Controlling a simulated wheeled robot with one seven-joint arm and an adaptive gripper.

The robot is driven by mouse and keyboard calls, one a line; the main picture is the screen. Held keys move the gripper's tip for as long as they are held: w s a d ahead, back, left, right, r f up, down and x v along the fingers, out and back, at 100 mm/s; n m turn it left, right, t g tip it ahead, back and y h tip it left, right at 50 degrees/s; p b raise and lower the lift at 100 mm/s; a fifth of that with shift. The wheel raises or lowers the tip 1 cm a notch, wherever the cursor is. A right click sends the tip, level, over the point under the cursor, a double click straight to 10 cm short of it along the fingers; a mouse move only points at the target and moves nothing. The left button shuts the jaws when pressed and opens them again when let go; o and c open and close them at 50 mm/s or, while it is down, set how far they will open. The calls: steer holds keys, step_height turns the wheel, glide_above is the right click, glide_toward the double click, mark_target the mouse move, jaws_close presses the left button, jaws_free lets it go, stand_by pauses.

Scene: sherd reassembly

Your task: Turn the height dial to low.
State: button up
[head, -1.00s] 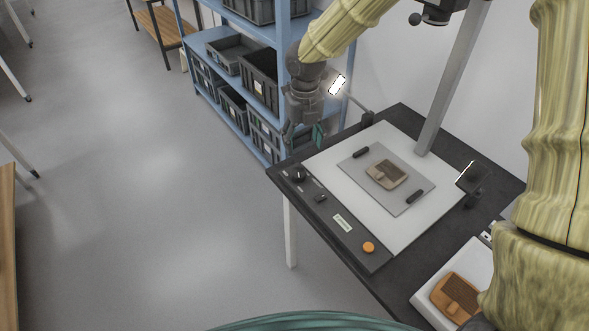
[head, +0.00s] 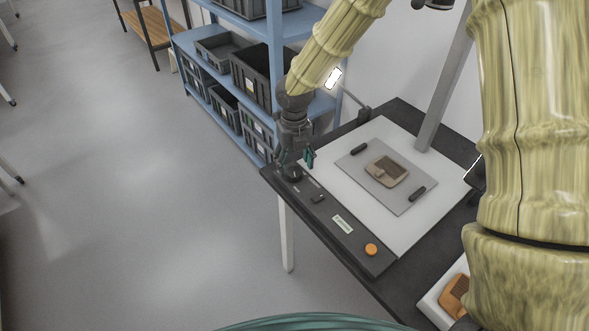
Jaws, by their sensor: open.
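The height dial (head: 295,174) is a black round knob at the far left end of the dark control strip (head: 325,214) on the stand. My gripper (head: 293,166) is open, pointing down right at the dial from above. Its fingers partly hide the knob, and I cannot tell whether they touch it. The dial's pointer and its markings are too small to read.
A small black switch (head: 318,198), a pale label (head: 342,224) and an orange button (head: 371,249) lie along the strip. A sherd (head: 387,171) rests on the grey plate (head: 402,200). Blue shelving (head: 277,60) with grey crates stands behind; the floor at left is clear.

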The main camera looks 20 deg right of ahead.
mark_target(294, 172)
steer(key=shift+f, duration=1.75)
steer(key=c, duration=1)
